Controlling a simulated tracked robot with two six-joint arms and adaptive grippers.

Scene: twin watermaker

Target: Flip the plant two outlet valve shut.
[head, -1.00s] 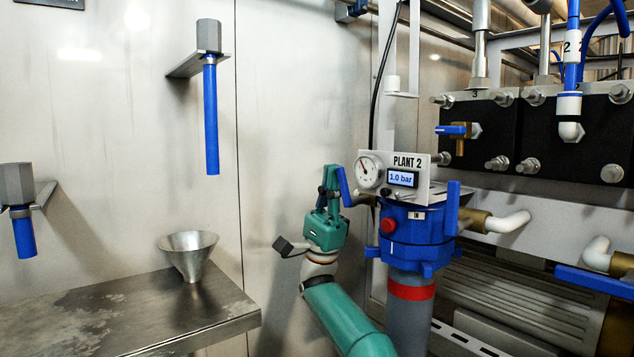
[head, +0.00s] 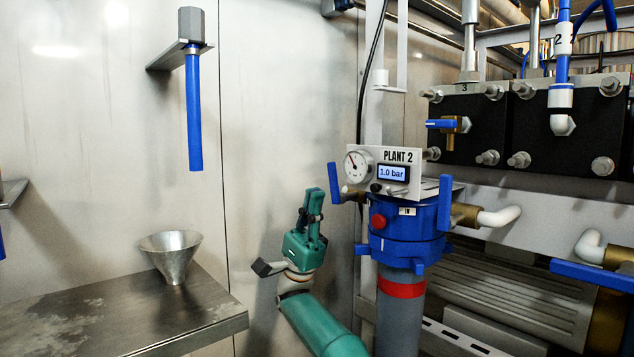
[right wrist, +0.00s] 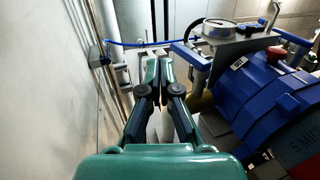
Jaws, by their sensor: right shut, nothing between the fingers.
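The plant two unit is a blue filter head (head: 403,240) on a grey column, under a panel (head: 419,157) reading PLANT 2 and 1.0 bar. A blue valve handle (head: 335,183) stands upright on its left side by a brass fitting. A second blue handle (head: 445,203) stands upright on its right side, by a brass fitting with a white pipe. My right gripper (head: 312,192) is shut and empty, pointing up, left of the left handle with a gap. In the right wrist view its fingertips (right wrist: 158,64) are together. My left gripper is out of view.
A steel shelf (head: 205,325) with a metal funnel (head: 172,252) is at the lower left. A blue tube (head: 193,110) hangs from a wall bracket. A red button (head: 378,221) is on the filter head. Bare wall lies behind my right gripper.

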